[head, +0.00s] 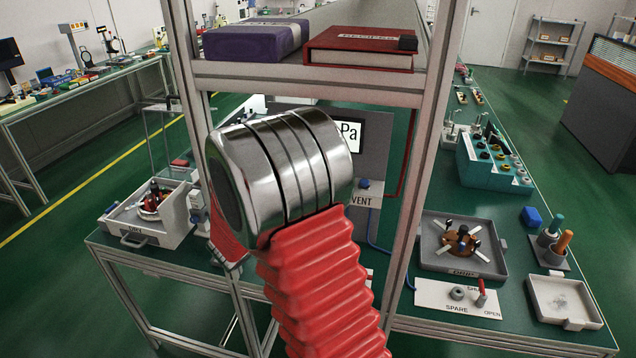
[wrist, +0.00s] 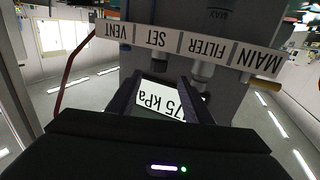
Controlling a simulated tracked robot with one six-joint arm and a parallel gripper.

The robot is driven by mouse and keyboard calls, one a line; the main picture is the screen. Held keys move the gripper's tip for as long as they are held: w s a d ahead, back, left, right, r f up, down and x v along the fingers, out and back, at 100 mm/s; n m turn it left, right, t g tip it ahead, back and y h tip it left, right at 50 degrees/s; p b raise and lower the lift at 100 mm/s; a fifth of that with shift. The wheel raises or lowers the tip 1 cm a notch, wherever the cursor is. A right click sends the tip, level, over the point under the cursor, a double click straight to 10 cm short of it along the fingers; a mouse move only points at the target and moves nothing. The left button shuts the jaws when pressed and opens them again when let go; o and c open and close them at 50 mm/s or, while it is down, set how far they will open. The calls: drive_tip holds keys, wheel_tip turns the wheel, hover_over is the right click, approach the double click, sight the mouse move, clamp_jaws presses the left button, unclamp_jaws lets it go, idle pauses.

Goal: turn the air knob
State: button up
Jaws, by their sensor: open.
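The air panel (head: 374,155) stands behind the post frame in the head view, mostly hidden by my arm. Its display (head: 350,134) shows "Pa", and a VENT label with a small fitting sits below. In the wrist view, upside down, a label strip (wrist: 200,50) reads MAIN, FILTER, SET and VENT. The display (wrist: 150,100) reads 75 kPa between my fingers. My gripper (wrist: 160,82) is open, its dark fingers pointing at the panel near the SET label. A grey knob-like part (wrist: 158,66) shows by SET, partly hidden; I cannot tell whether the fingers touch it.
A shelf with a purple box (head: 255,40) and a red book (head: 360,47) hangs above. Metal posts (head: 425,150) stand on both sides of my arm. A drip tray (head: 462,245) and a spare-valve plate (head: 457,298) lie on the bench at right.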

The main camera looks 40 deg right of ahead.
drive_tip(key=shift+v, duration=2.6)
